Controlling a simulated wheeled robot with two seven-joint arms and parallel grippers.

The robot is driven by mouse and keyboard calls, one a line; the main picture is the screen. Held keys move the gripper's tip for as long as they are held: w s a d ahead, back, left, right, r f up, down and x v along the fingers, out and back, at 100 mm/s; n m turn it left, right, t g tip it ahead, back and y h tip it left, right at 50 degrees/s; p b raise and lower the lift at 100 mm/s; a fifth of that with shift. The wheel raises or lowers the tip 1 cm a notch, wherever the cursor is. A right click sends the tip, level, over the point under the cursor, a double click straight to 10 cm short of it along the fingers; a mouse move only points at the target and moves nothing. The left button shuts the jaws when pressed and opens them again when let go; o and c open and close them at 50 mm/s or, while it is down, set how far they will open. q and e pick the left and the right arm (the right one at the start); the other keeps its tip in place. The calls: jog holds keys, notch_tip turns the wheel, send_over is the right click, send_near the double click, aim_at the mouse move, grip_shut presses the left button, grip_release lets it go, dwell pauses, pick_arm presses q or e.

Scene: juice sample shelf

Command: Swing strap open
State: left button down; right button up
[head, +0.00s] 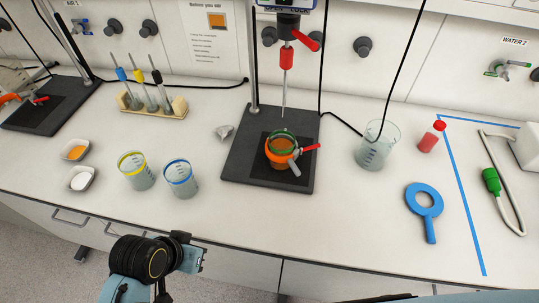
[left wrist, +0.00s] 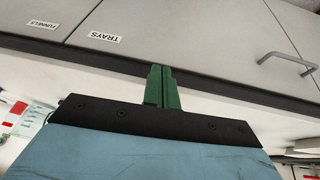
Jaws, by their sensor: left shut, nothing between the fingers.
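An orange band (head: 281,158) that looks like the strap goes around a small green-rimmed vessel (head: 281,141) on the dark base of the centre stand. A red lever (head: 311,147) and a grey tab (head: 294,168) stick out from its right side. I cannot tell whether the band is fastened. My left gripper shows in the left wrist view with its green fingers (left wrist: 162,88) together and nothing between them. It is in front of a cabinet front, away from the stand. In the head view, my left arm is at the lower left, short of the bench edge. My right gripper is not seen.
A red-handled tube (head: 287,57) hangs over the vessel. A large beaker (head: 377,146), a red-capped bottle (head: 432,136) and a blue ring tool (head: 424,204) are to the right. Yellow-rimmed (head: 137,172) and blue-rimmed (head: 180,180) beakers stand left. The bench front near the stand is clear.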

pick_arm(q)
jog(key=w+d+r+m+h, duration=0.45)
jog(key=w+d+r, duration=0.5)
jog(key=d, duration=0.35)
notch_tip(320, 180, up, 7)
jog(key=m+h, duration=0.2)
jog(key=m, duration=0.4)
send_over(293, 168)
jog(key=s+a, duration=0.1)
jog(key=a, duration=0.2)
jog(key=shift+g+y, duration=0.25)
jog(key=shift+g, duration=0.15)
jog(key=x, duration=1)
jog(key=shift+d+r, duration=0.2)
jog(key=shift+d, duration=0.1)
jog(key=a, duration=0.1)
jog(key=a+p, duration=0.1)
jog(key=s+a+f, duration=0.1)
jog(key=shift+s+a+p, duration=0.1)
jog(key=shift+p, duration=0.3)
jog(key=shift+s+a, duration=0.1)
jog(key=shift+a, duration=0.15)
jog(key=shift+f, duration=0.15)
jog(key=shift+a, duration=0.15)
jog(key=shift+a, duration=0.1)
